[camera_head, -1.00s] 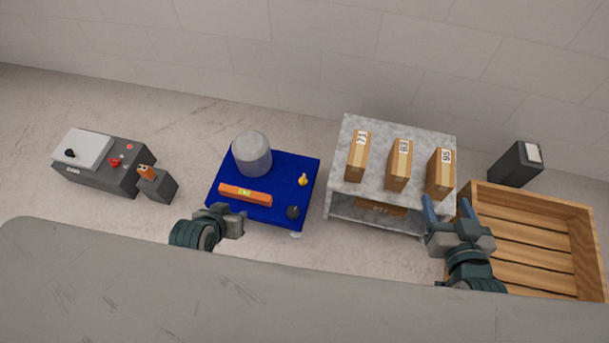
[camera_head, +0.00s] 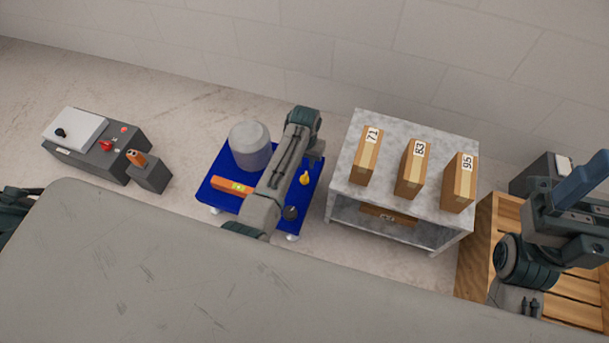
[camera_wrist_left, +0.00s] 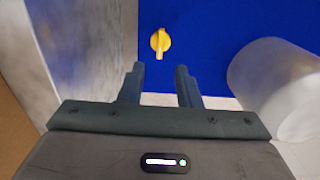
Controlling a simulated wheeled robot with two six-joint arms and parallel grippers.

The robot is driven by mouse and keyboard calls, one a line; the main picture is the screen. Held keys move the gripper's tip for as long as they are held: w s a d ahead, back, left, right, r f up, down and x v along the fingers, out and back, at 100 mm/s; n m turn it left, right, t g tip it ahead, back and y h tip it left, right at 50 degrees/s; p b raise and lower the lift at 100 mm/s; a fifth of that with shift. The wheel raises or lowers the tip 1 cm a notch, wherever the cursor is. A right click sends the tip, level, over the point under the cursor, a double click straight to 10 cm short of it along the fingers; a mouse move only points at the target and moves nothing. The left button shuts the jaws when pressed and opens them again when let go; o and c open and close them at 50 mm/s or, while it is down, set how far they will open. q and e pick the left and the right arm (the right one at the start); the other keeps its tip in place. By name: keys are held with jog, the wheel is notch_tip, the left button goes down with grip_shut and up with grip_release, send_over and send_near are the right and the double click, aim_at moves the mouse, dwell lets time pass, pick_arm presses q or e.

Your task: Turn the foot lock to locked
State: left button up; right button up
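The yellow knob (camera_head: 305,178), which looks like the foot lock, sits on the blue cart top (camera_head: 232,172). In the left wrist view the yellow knob (camera_wrist_left: 160,41) has a round body, with its narrow handle pointing down toward my fingers. My left gripper (camera_head: 316,151) hangs over the cart's back right part, behind the knob in the head view. In the wrist view my left gripper (camera_wrist_left: 160,78) is open and empty, with the knob apart from and beyond the fingertips. My right gripper (camera_head: 585,190) is at the far right, partly cut off; its opening is unclear.
On the cart are a grey cylinder (camera_head: 250,145), an orange bar (camera_head: 231,187) and a dark round knob (camera_head: 291,213). A marble table (camera_head: 345,176) with numbered boxes stands right of it. A wooden crate (camera_head: 478,246) is at right; a control box (camera_head: 92,146) is left.

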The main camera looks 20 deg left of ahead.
aim_at(304, 176)
pick_arm(q)
notch_tip(304, 176, down, 9)
jog(key=b, duration=0.3)
jog(key=shift+r, duration=0.1)
grip_shut()
